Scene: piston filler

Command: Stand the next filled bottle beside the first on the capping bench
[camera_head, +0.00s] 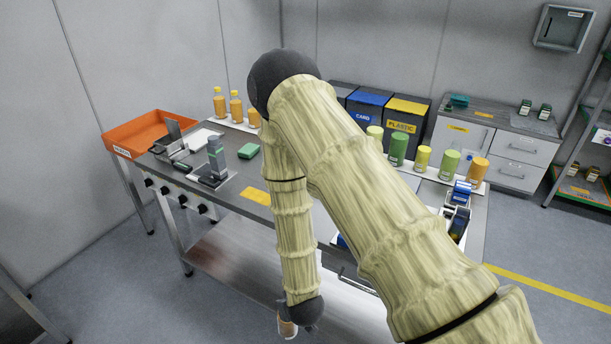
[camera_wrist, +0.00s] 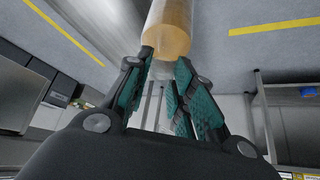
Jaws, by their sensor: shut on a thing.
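In the wrist view, my gripper (camera_wrist: 165,68) is shut on an amber bottle (camera_wrist: 170,32), which extends past the fingertips to the top edge. Its far end is cut off. In the head view, my arm hides most of the gripper, and a small pale and brown end of something (camera_head: 287,327) shows beside my dark wrist, low in front of the bench. The grey bench (camera_head: 235,222) stands behind the arm. Orange bottles with yellow tops, such as this one (camera_head: 236,106), stand in a row at its back left. I cannot tell which bottle is the first.
An orange tray (camera_head: 118,139) is at the left end. A grey device with a post (camera_head: 215,160) and a green block (camera_head: 248,151) stand on the bench. Green and yellow containers (camera_head: 422,158) line the right back. A blue-topped device (camera_head: 460,195) is at the right. A lower shelf (camera_head: 235,255) runs beneath.

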